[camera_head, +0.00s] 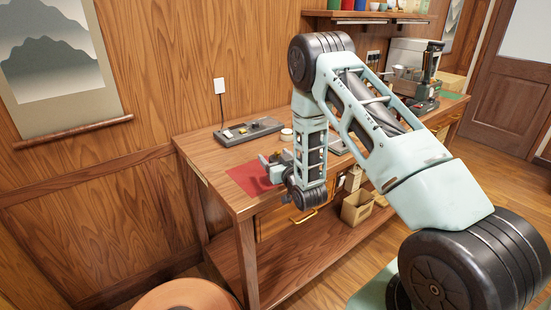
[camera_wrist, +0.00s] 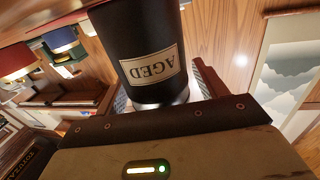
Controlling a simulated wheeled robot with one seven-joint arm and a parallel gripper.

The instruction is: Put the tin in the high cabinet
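The tin (camera_wrist: 140,38) is black with a cream label reading "AGED", upside down in the wrist view. It fills the middle there, its far end cut off by the top edge. A pale rim shows at its near end. Finger pads lie against both sides of it, so my gripper looks shut on the tin. In the head view my gripper (camera_head: 270,166) is low over the red mat (camera_head: 247,178) at the near left of the bench. I cannot make out the tin in that view. I cannot pick out the high cabinet for certain.
The wooden bench (camera_head: 212,173) carries a dark tray (camera_head: 249,131) and, at its far end, a machine (camera_head: 422,92). A wall shelf (camera_head: 372,15) holds coloured containers. A scroll (camera_head: 57,65) hangs at left. A box (camera_head: 356,207) stands on the lower shelf.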

